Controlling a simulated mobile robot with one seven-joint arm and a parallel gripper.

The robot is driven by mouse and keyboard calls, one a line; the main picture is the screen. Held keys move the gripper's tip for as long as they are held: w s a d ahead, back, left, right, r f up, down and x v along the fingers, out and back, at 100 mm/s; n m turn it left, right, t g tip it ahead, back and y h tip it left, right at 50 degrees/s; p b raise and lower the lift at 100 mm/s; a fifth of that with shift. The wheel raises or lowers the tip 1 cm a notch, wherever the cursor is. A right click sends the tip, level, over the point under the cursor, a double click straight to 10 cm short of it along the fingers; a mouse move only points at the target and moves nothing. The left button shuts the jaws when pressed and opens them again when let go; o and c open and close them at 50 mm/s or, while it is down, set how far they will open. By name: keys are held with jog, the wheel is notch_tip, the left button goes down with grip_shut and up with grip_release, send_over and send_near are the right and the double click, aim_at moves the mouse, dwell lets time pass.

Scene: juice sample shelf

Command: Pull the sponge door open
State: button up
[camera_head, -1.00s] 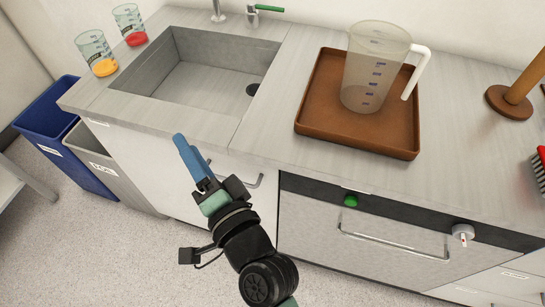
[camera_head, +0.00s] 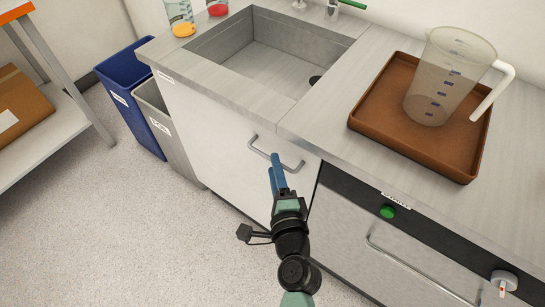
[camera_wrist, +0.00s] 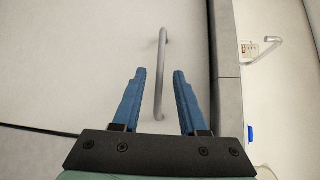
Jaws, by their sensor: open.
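A pale cabinet door (camera_head: 222,142) closes the front under the sink. A grey bar handle (camera_head: 275,157) runs across its upper right part. I cannot read any label that names it the sponge door. My gripper (camera_head: 276,172) has blue fingers and is in front of this door, close to the handle. In the wrist view, the open, empty fingers (camera_wrist: 156,95) point at the door, and the handle (camera_wrist: 161,72) shows between and beyond them. The fingers appear apart from the handle; the exact gap cannot be told.
A blue bin (camera_head: 128,88) and a grey bin (camera_head: 163,124) stand left of the door. An appliance front (camera_head: 350,218) with a green button is at right. A brown tray (camera_head: 361,119) with a jug (camera_head: 436,99) is on the counter. Floor in front is clear.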

jog(key=shift+x, duration=1.7)
grip_shut()
